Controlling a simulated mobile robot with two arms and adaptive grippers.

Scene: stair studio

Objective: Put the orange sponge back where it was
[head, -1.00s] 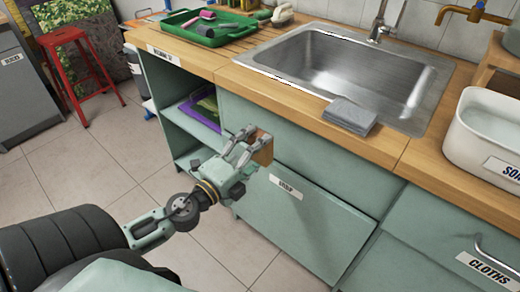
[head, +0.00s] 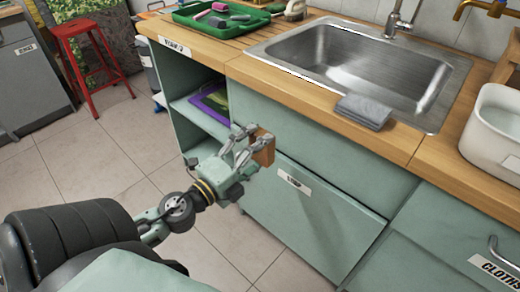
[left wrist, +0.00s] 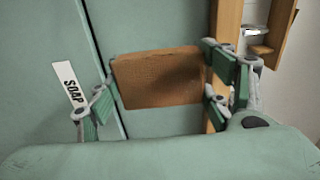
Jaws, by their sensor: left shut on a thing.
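The orange-brown sponge (head: 263,151) is a small block in front of the green cabinet under the counter. My left gripper (head: 248,146) is shut on it; in the left wrist view the sponge (left wrist: 160,78) sits between the fingers of the gripper (left wrist: 165,85). The sponge is held in the air near a cabinet front with a label (head: 293,182) that reads "SOAP" in the left wrist view. My right gripper is in neither current view.
A sink (head: 355,65) is set in the wooden counter, with a folded grey cloth (head: 364,110) at its front edge. A green tray (head: 222,30) holds several small items. Left of the sponge, an open shelf (head: 197,118) holds purple and green flat things. A white basin (head: 492,125) stands at right.

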